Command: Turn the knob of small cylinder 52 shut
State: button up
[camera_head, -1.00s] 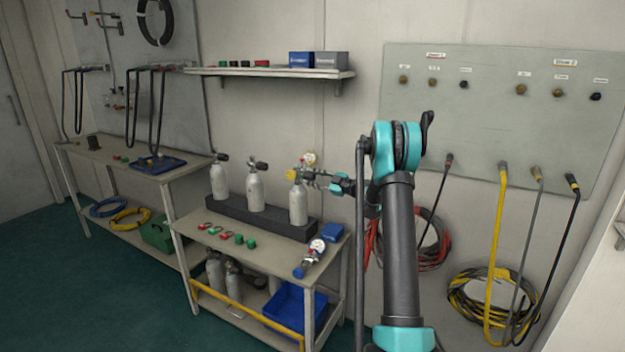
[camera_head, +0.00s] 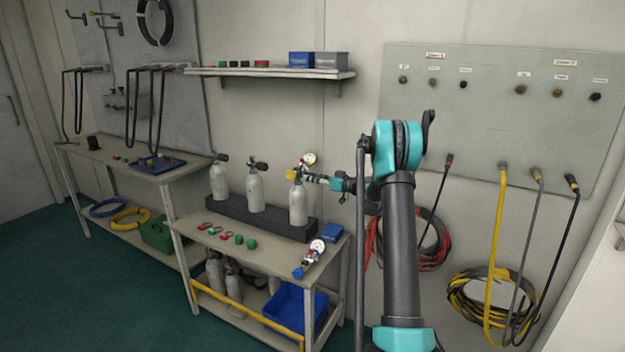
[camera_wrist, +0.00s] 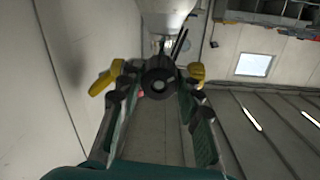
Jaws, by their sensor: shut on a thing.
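Three small pale cylinders stand upright in a dark rack on the bench. The right-hand cylinder (camera_head: 298,205) has a yellow part (camera_head: 292,175) and a round gauge (camera_head: 309,159) at its valve; its number is not readable. My gripper (camera_head: 315,179) is at the right side of that valve. In the wrist view, my gripper (camera_wrist: 157,83) is shut around a dark round knob (camera_wrist: 158,86), with a finger on each side. The pale cylinder body (camera_wrist: 166,10) shows at the top edge. Yellow pieces show at both sides; whether they belong to the fingers is unclear.
The middle cylinder (camera_head: 256,193) and left cylinder (camera_head: 219,183) stand close by in the dark rack (camera_head: 235,213). A shelf (camera_head: 265,72) hangs above.

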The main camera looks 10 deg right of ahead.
jog(key=m, duration=1)
jog(key=shift+d+m+g, duration=0.1)
jog(key=shift+m+g, duration=0.2)
jog(key=shift+g, duration=0.1)
jog(key=m, duration=0.5)
jog(key=shift+w+y, duration=0.1)
jog(key=shift+y, duration=0.3)
jog(key=m, duration=0.5)
jog(key=shift+f, duration=0.1)
jog(key=m, duration=0.5)
jog(key=shift+m, duration=0.4)
jog(key=m, duration=0.5)
jog(key=shift+f+m+y, duration=0.15)
jog(key=shift+m+y, duration=0.15)
jog(key=m, duration=0.5)
jog(key=shift+m+t, duration=0.3)
jog(key=m, duration=0.5)
